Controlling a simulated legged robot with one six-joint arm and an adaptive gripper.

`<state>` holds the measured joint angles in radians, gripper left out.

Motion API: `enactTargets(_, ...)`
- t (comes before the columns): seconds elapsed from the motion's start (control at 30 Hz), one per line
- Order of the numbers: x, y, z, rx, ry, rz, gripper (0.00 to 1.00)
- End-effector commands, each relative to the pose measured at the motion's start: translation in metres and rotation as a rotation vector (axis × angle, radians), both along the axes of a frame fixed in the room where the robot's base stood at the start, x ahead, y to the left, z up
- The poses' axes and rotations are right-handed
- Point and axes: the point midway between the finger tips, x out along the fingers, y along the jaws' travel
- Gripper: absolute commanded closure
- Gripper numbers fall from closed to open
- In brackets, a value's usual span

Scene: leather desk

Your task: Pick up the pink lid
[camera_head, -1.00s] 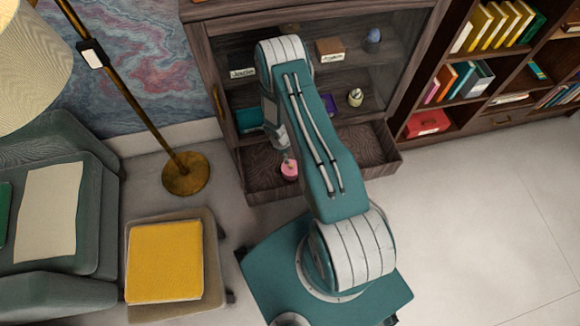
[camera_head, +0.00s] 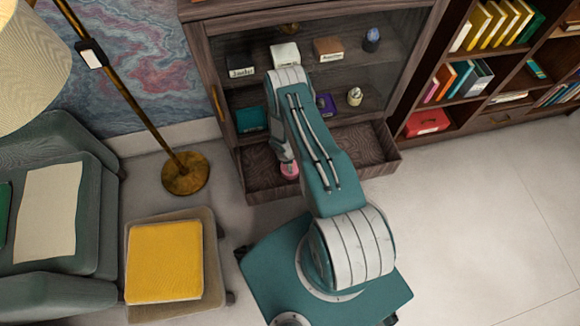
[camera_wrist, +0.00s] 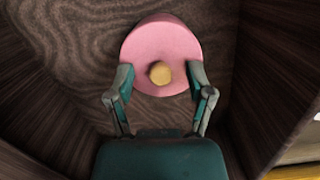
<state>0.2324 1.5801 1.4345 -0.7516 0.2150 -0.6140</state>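The pink lid (camera_wrist: 160,45) is a round pink disc with a tan knob (camera_wrist: 160,73) in its middle. In the wrist view it lies ahead of my gripper (camera_wrist: 160,85), inside the wooden drawer. My gripper's two fingers are spread, one on each side of the knob and over the lid's near part. Whether they touch the lid I cannot tell. In the head view the pink lid (camera_head: 289,170) shows in the open drawer (camera_head: 372,146), partly hidden by my arm. The fingers are hidden in that view.
The drawer's walls (camera_wrist: 45,115) rise close on both sides of my gripper. Above the drawer, cabinet shelves hold a teal box (camera_head: 251,119), a small cream jar (camera_head: 355,96) and several boxes. A floor lamp base (camera_head: 185,174) and a yellow-topped stool (camera_head: 165,262) stand to the left.

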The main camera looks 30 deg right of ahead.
Motion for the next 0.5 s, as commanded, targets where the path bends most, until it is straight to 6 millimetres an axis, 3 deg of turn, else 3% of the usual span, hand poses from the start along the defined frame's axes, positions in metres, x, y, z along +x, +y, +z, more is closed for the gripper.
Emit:
enactTargets(0.03,-0.0001,0.0001,0.0001,0.0,0.0,0.0,0.5)
enactTargets(0.13,-0.0001,0.0001,0.0001,0.0,0.0,0.0,0.94)
enactTargets(0.17,-0.0001,0.0001,0.0002,0.0,0.0,0.0,1.0)
enactTargets(0.5,-0.0005,0.0002,0.0,0.0,0.001,0.0,1.0)
